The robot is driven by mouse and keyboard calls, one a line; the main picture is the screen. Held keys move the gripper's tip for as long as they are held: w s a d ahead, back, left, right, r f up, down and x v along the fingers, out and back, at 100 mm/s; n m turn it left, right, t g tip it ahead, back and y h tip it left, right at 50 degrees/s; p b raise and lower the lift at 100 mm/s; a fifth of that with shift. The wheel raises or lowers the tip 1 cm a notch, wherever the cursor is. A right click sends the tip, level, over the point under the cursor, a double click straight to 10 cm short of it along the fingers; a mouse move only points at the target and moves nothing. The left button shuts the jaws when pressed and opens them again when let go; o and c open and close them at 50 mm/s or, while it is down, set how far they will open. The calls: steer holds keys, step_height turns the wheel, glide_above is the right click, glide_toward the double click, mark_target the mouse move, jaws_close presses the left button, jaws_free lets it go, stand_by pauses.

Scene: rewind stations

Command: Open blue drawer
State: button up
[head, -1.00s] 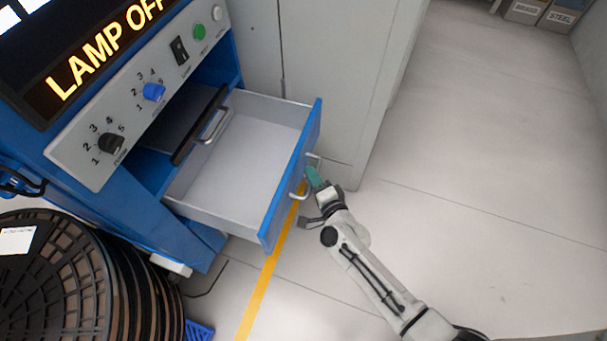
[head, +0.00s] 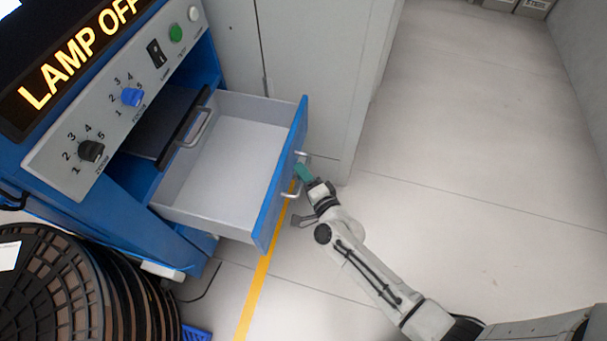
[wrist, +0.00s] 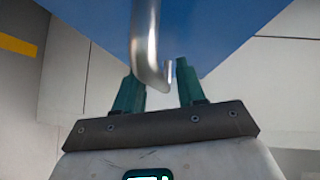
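The blue drawer (head: 282,178) is pulled well out of the blue cabinet, and its grey inside (head: 235,148) is empty. Its metal handle (head: 291,195) is on the blue front. My gripper (head: 303,178) is at the handle, outside the front. In the wrist view, the teal fingers of my gripper (wrist: 157,72) stand apart. The bent handle bar (wrist: 146,45) lies between them with gaps visible at the sides. Whether a finger touches the bar is not clear.
A dark tray with a handle (head: 192,127) sits in the opening above the drawer. A grey cabinet (head: 310,75) stands just behind the drawer. Large dark reels (head: 65,285) are at lower left. The floor (head: 470,150) at right is clear.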

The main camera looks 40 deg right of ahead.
steer(key=p+v, duration=0.1)
steer(key=v, duration=0.9)
steer(key=shift+s, duration=0.35)
steer(key=shift+w+a, duration=0.1)
steer(key=a+r+n+g+y, duration=0.3)
steer(key=a+n+g+y, duration=0.35)
steer(key=n, duration=0.55)
steer(key=s+d+r+n+g+h, duration=0.2)
steer(key=s+d+r+n+g, duration=0.15)
steer(key=s, duration=0.45)
steer(key=s+d+r+n+g+h, duration=0.2)
steer(key=s+d+g, duration=0.25)
steer(key=s, duration=0.25)
step_height(320, 180, up, 15)
steer(key=p, duration=1.5)
steer(key=shift+s+a+g, duration=0.3)
steer(key=shift+g, duration=0.05)
